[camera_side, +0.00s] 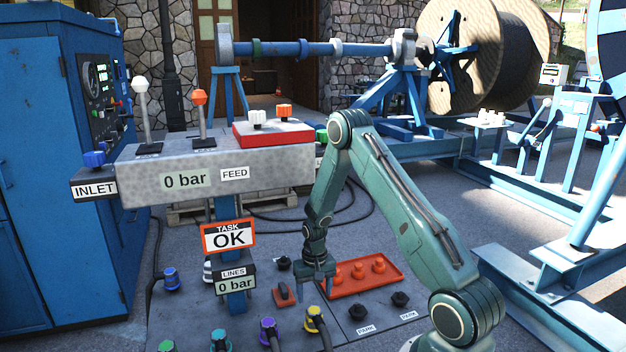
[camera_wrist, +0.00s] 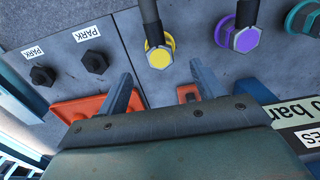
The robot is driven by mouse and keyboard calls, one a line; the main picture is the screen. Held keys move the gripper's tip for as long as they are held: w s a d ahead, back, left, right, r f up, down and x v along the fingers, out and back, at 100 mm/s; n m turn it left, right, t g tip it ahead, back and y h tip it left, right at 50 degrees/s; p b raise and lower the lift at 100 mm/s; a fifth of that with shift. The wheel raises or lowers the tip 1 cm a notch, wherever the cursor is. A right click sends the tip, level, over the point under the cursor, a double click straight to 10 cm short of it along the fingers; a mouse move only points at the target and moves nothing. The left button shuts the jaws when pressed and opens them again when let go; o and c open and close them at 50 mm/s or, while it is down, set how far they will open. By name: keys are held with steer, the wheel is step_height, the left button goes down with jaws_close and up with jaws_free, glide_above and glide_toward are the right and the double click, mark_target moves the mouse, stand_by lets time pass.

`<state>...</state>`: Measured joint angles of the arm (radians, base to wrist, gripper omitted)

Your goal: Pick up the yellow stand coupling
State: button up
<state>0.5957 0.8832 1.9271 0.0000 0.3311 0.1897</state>
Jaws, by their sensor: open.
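The yellow stand coupling (camera_side: 314,319) stands on the grey floor panel at the front, with a dark hose running from it. My gripper (camera_side: 318,284) points down behind the coupling, near the orange tray, apart from the coupling. In the wrist view its two fingers (camera_wrist: 165,88) are spread, with nothing between them.
A purple coupling (camera_side: 268,332) stands left of the yellow one, and a teal one (camera_side: 219,340) further left. An orange tray (camera_side: 364,277) with several orange caps lies behind right. Black PARK fittings (camera_side: 400,299) stand at the right. The blue post with signs (camera_side: 235,303) rises at left.

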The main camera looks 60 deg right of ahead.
mark_target(315, 311)
steer(key=shift+f, duration=2.1)
steer(key=shift+d+f, duration=0.15)
steer(key=shift+f, duration=2.45)
steer(key=shift+c, duration=0.5)
steer(key=c, duration=1.1)
